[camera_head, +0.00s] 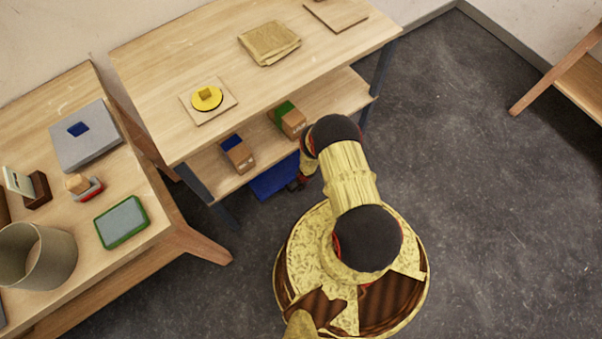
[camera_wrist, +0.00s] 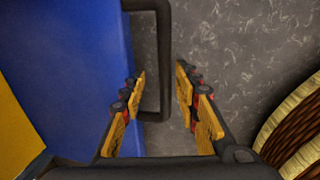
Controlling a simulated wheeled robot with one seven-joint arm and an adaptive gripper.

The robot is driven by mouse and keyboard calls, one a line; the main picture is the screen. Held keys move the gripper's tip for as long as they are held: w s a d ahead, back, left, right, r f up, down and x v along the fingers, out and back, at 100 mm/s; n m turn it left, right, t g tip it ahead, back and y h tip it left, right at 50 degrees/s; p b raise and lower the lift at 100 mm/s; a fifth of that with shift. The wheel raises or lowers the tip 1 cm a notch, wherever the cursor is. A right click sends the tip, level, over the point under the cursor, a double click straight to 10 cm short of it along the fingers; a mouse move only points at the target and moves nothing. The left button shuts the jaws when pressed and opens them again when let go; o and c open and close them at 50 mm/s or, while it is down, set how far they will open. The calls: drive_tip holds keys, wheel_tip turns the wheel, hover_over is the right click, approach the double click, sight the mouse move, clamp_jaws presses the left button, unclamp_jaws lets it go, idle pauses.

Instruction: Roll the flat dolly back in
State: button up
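The flat dolly is a blue slab (camera_head: 274,180) low under the workbench, its near part sticking out past the lower shelf. In the wrist view its blue top (camera_wrist: 75,70) fills the left side, and a dark U-shaped handle (camera_wrist: 164,60) stands out from its edge. My gripper (camera_wrist: 160,84) is open, with one finger on each side of the handle's outer bar in the picture. I see no contact, and cannot tell whether the bar lies between the fingertips or below them. In the head view my gripper (camera_head: 297,184) is partly hidden by my arm at the dolly's right edge.
The workbench's lower shelf (camera_head: 265,147) holds two small boxes (camera_head: 238,153) (camera_head: 290,120) above the dolly. A dark bench leg (camera_head: 222,212) stands left of it. A yellow patch (camera_wrist: 15,135) shows beside the blue top. The floor (camera_head: 480,170) to the right is clear.

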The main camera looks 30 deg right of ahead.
drive_tip(key=shift+r, duration=0.15)
wheel_tip(320, 180, up, 12)
drive_tip(key=s, duration=0.2)
drive_tip(key=shift+s+f, duration=0.15)
drive_tip(key=shift+f, duration=0.1)
idle(0.5)
idle(0.5)
